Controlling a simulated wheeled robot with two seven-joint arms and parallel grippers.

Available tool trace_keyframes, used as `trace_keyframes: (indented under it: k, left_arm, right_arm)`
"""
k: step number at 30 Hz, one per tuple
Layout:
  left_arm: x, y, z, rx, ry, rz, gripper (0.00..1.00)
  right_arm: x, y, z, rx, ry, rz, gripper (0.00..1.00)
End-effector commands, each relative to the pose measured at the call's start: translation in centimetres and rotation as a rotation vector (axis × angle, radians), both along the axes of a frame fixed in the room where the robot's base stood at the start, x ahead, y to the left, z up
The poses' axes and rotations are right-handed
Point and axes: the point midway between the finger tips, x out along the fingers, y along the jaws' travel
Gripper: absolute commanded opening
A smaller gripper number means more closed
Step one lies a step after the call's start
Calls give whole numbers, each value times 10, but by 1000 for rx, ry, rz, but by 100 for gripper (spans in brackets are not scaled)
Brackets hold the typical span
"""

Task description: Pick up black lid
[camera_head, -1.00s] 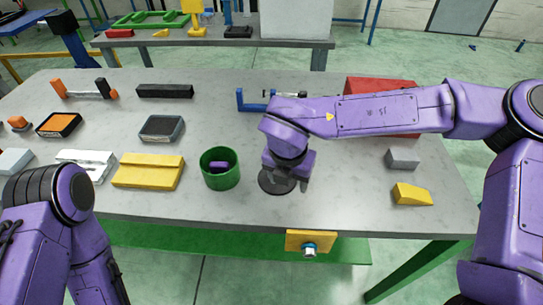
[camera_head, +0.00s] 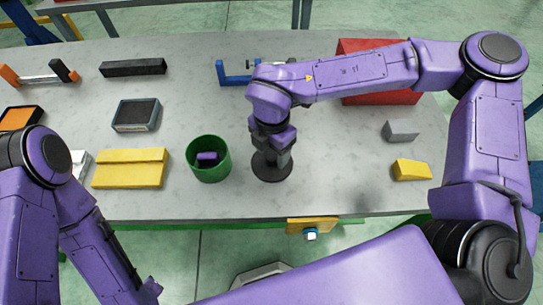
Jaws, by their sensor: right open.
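The black lid (camera_head: 272,168) is a dark round disc lying flat on the grey table, right of the green cup. My right gripper (camera_head: 272,155) points down directly over it, its dark fingers close to or touching the raised middle of the lid; contact cannot be told. It is open, and the arm hides part of the lid's far side. My left arm (camera_head: 75,215) comes in at the lower left; its gripper (camera_head: 150,290) is only partly seen low at the front, off the table, and its jaws are unclear.
A green cup (camera_head: 209,160) with a purple piece inside stands just left of the lid. A yellow box (camera_head: 131,169), a dark-topped grey box (camera_head: 136,115), a blue bracket (camera_head: 235,78), a red box (camera_head: 385,95), a grey block (camera_head: 401,131) and a yellow wedge (camera_head: 411,170) lie around.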

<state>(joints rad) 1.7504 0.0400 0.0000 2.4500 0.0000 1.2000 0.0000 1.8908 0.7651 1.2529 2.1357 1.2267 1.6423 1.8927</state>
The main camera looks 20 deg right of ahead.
Motion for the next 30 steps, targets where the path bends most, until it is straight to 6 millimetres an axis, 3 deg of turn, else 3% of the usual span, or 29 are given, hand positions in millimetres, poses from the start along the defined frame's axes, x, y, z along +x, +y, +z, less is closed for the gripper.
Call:
trace_keyframes:
  k: [3,9,11,15,25,30]
  left_arm:
    - [0,0,3,0,0,0,38]
    - [0,0,2,-1,1,0,38]
    - [0,0,2,-1,1,0,38]
    - [0,0,2,0,0,0,38]
    - [0,0,2,-1,1,0,38]
    - [0,0,-2,0,0,0,38]
  right_arm:
    - [0,0,-12,0,0,1,63]
    - [0,0,-14,0,-2,1,63]
    - [0,0,-14,0,-2,1,47]
    - [0,0,-14,0,-2,1,2]
    - [1,0,-11,1,-3,1,0]
    - [2,0,9,2,-7,0,0]
